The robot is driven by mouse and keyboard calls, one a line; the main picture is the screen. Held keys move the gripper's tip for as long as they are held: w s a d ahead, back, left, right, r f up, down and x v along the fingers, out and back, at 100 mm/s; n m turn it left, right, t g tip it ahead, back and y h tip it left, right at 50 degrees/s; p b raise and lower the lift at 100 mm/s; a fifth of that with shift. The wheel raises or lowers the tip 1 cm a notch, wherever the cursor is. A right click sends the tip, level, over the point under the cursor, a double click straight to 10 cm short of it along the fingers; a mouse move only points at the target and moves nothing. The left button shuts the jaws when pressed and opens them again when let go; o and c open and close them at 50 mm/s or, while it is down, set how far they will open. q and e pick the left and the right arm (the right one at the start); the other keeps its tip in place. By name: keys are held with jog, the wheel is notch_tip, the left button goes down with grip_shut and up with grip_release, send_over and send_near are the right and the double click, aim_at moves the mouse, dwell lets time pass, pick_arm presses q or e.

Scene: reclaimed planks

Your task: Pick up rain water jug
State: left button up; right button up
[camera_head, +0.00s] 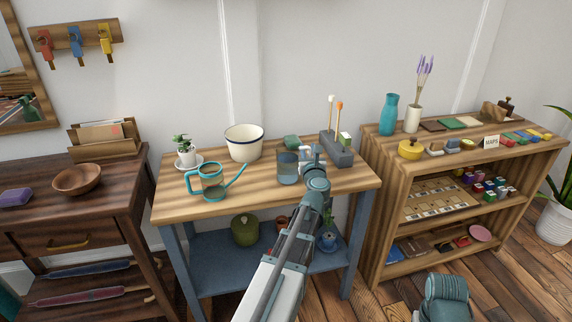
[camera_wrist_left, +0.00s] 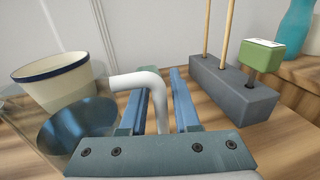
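The rain water jug (camera_head: 287,168) is a clear glass jug with bluish water, standing on the striped wooden bench top. It shows at the left of the left wrist view (camera_wrist_left: 75,128), with its pale bent handle (camera_wrist_left: 158,98) at the middle. My left gripper (camera_head: 313,158) is at the jug's right side in the head view. In the wrist view its blue fingers (camera_wrist_left: 163,95) stand on both sides of the handle's upright part. They look open, with a small gap on the right.
A teal-handled glass watering can (camera_head: 212,187) and a cream pot with a blue rim (camera_head: 244,143) stand left of the jug. A grey block with sticks (camera_head: 337,152) is close on the right. The bench's front strip (camera_head: 240,205) is clear.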

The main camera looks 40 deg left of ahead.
pick_arm(q)
jog(key=shift+d, duration=0.1)
jog(key=shift+c, duration=0.4)
grip_shut()
dwell(0.8)
